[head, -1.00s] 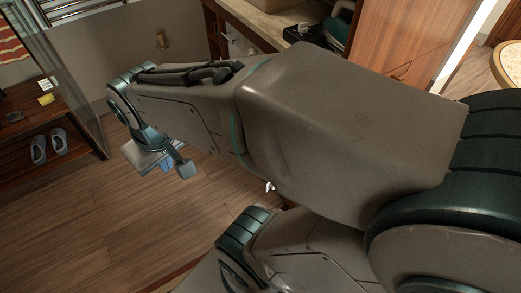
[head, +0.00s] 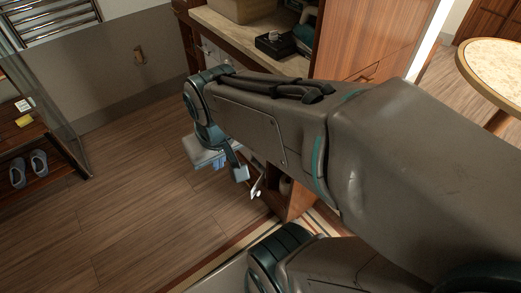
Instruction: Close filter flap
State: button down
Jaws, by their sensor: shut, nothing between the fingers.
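I cannot make out the filter flap in the head view. A teal and dark appliance (head: 304,38) stands on the counter (head: 238,35), partly cut off by the wooden panel and the top edge. I cannot tell whether the flap belongs to it. My gripper (head: 222,164) hangs at the end of my arm, low over the floor in front of the counter and apart from the appliance. It is small and partly hidden by my wrist. It appears shut and empty.
A black box (head: 275,43) lies on the counter beside the appliance. A tall wooden panel (head: 365,40) stands right of it. A round table (head: 497,70) is at the right. Slippers (head: 30,168) lie on a low shelf at left. The wooden floor (head: 130,200) between is clear.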

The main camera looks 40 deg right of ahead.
aim_at(253, 192)
jog(key=z, duration=0.9)
jog(key=i, duration=0.5)
jog(key=z, duration=2.15)
jog(key=k, duration=1.3)
jog(key=u, duration=1.85)
jog(key=i, duration=0.8)
jog(key=z, duration=0.05)
